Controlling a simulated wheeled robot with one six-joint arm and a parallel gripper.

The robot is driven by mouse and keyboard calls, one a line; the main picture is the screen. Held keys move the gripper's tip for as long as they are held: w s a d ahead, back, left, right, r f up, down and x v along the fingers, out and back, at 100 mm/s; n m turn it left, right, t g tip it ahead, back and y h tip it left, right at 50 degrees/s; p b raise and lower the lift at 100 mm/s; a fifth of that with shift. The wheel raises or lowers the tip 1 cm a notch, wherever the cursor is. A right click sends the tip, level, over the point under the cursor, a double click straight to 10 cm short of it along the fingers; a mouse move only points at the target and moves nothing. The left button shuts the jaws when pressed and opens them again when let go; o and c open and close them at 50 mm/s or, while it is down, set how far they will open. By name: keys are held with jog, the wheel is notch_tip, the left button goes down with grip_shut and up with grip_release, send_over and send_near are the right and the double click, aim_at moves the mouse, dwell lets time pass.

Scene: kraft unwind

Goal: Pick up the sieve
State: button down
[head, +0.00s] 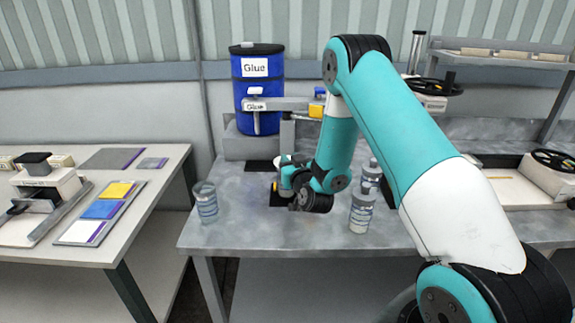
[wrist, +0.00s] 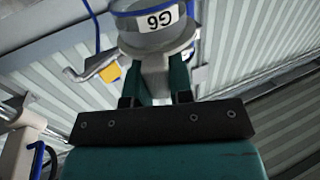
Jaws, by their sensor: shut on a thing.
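My gripper (wrist: 157,80) shows in the wrist view with its two dark teal fingers closed on the grey stem of a round grey cup-like piece. I take this piece to be the sieve (wrist: 150,38); it carries a white label reading G6, upside down in this view. Its upper part is cut off by the picture edge. In the head view my gripper (head: 283,180) is low over the middle of the grey workbench (head: 250,228), and my arm and wrist hide most of what it holds.
A blue glue drum (head: 258,90) stands behind on a grey block. A banded jar (head: 207,203) stands left of my gripper, and others (head: 361,213) (head: 370,175) stand right. A side table (head: 130,235) with coloured sheets is at left. The bench front is mostly clear.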

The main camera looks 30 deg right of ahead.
notch_tip(320, 180, up, 20)
jog(key=p, duration=1.6)
jog(key=s+a+f+n+y+b, duration=0.2)
jog(key=a+f+b, duration=0.45)
jog(key=f, duration=0.25)
jog(key=s+a+f+n+y+b, duration=0.1)
jog(key=a+f+y+b, duration=0.2)
jog(key=a+f+b, duration=0.4)
jog(key=w+d+r+m+h+p, duration=0.3)
jog(key=d+r+h+p, duration=0.2)
jog(key=d+r+p, duration=0.8)
notch_tip(320, 180, up, 3)
jog(key=shift+d, duration=0.2)
notch_tip(320, 180, down, 16)
jog(key=b, duration=1.3)
jog(key=shift+r, duration=0.25)
jog(key=shift+f+b, duration=1)
jog(key=shift+f, duration=1.05)
